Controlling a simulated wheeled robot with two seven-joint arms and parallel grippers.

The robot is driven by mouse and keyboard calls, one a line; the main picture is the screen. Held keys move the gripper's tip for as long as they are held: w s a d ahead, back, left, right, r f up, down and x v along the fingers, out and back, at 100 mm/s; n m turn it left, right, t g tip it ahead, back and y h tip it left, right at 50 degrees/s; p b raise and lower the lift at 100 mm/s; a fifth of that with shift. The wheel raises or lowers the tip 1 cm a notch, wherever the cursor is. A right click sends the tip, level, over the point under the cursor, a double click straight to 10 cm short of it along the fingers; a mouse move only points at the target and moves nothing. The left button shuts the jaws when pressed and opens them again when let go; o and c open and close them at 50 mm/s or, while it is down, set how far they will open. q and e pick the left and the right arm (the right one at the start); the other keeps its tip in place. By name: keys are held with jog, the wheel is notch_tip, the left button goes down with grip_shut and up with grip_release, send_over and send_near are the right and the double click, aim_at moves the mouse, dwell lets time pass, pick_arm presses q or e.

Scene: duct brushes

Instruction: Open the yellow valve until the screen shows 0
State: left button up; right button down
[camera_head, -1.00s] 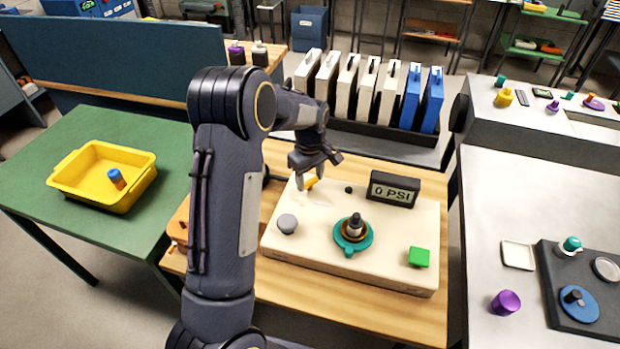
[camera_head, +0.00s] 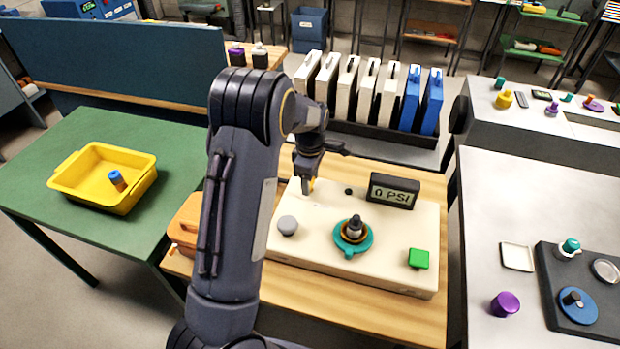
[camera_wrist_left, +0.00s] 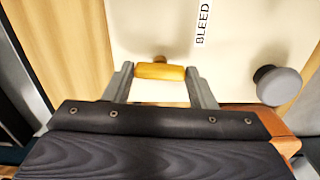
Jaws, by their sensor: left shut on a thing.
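The yellow valve handle (camera_wrist_left: 160,71) lies between the two fingers of my left gripper (camera_wrist_left: 161,82) in the left wrist view, beside the label "BLEED". My left gripper (camera_head: 307,188) is shut on it at the far left corner of the cream panel (camera_head: 320,258). In the head view the fingers hide most of the handle. The small screen (camera_head: 393,191) at the back of the panel reads "0 PSI". My right gripper is not in view.
The panel also carries a grey knob (camera_head: 288,225), a teal ring fitting (camera_head: 352,236) and a green button (camera_head: 418,258). Several white and blue cases (camera_head: 411,95) stand behind. A yellow tray (camera_head: 103,178) sits on the green table at left.

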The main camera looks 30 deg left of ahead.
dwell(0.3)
pick_arm(q)
jog(key=o, duration=1)
notch_tip(320, 180, up, 7)
jog(key=shift+r+b, duration=0.2)
jog(key=shift+b, duration=0.1)
jog(key=shift+r, duration=0.25)
